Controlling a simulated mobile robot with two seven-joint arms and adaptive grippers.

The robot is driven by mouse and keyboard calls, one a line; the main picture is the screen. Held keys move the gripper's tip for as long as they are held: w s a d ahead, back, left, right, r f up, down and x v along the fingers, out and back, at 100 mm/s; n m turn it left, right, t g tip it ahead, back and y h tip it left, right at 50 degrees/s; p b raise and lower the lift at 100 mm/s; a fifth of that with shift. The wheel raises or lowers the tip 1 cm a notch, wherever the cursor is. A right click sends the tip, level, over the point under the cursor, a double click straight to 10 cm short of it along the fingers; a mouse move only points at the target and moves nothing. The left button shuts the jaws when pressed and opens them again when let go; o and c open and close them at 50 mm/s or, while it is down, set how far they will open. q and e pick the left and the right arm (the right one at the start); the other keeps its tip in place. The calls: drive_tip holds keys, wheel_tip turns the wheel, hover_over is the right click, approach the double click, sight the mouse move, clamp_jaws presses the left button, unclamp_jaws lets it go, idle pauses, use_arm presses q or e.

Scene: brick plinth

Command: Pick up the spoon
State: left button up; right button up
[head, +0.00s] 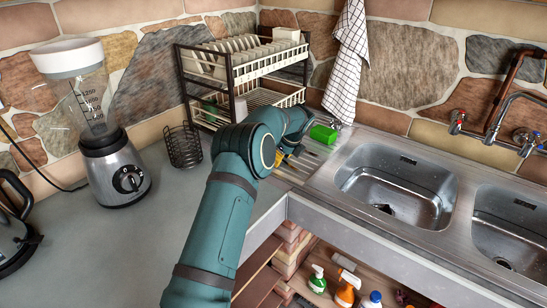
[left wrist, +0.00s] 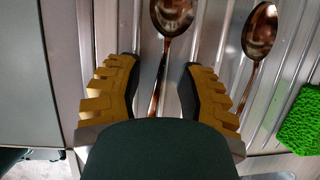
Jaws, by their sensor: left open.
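In the left wrist view, a copper-brown spoon (left wrist: 172,17) lies on the ribbed metal drainboard, its bowl beyond my fingertips and its handle running between them. My left gripper (left wrist: 159,72) is open, with one yellow finger on each side of that handle. Whether the fingers touch the handle cannot be told. A second similar spoon (left wrist: 259,32) lies to the right, outside the fingers. In the head view my left gripper (head: 281,160) is over the drainboard left of the sink, partly hidden by my arm. My right gripper is not in view.
A green sponge (head: 323,134) lies right of the spoons, and in the left wrist view it shows at the right edge (left wrist: 301,122). A dish rack (head: 230,98) stands behind. The sink basin (head: 398,184) is right, a wire basket (head: 183,147) and blender (head: 116,170) left.

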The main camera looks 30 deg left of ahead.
use_arm(q)
clamp_jaws()
wheel_tip(320, 180, up, 10)
drive_tip(key=p, duration=0.2)
drive_tip(key=shift+p, duration=0.3)
drive_tip(key=o, duration=0.8)
unclamp_jaws()
